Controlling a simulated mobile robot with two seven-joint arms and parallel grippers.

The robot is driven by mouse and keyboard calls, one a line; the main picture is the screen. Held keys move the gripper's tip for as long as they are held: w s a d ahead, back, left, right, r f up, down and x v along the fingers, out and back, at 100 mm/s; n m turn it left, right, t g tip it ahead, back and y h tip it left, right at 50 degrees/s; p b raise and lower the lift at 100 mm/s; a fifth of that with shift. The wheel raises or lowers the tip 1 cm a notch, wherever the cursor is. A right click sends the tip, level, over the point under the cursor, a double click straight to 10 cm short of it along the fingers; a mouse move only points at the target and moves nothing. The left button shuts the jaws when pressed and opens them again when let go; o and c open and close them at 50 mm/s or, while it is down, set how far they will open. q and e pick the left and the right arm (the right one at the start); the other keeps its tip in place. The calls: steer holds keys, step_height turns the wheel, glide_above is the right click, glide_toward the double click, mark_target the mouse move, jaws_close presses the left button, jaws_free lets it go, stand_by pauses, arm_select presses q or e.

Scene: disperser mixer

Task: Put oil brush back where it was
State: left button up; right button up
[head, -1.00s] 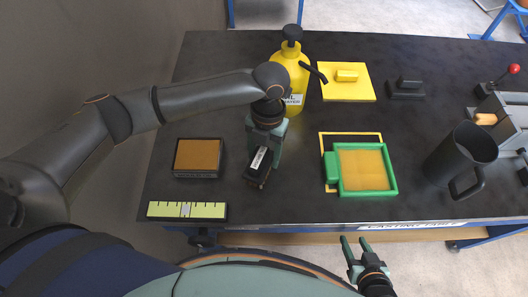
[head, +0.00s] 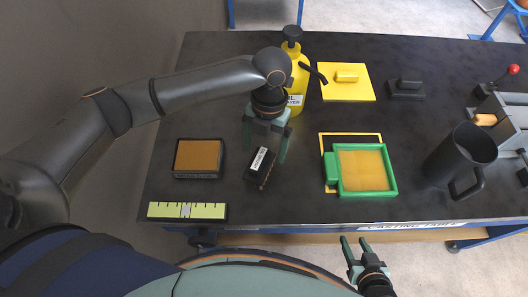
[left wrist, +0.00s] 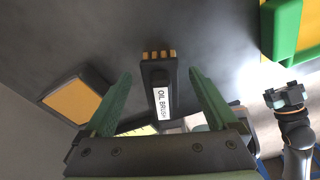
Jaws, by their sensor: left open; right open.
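The oil brush (head: 260,168) is a small dark block with a white label, resting on the black table. In the left wrist view the oil brush (left wrist: 160,88) shows its "OIL BRUSH" label and yellowish bristles at one end. My left gripper (head: 264,150) is open above the brush, apart from it. In the left wrist view its fingers (left wrist: 160,100) stand wide on both sides of the brush. My right gripper (head: 355,248) is open and empty, below the table's front edge in the picture.
A tray with a brown pad (head: 198,156) lies left of the brush. A green frame (head: 342,191) lies to the right. A yellow oil sprayer (head: 298,78) stands behind my left gripper. A black mug (head: 458,152) stands at the right. A yellow-green strip (head: 166,211) lies at the front left.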

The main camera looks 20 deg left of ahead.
arm_select(q)
step_height(320, 180, up, 9)
steer(key=w, duration=0.1)
steer(key=shift+w, duration=0.2)
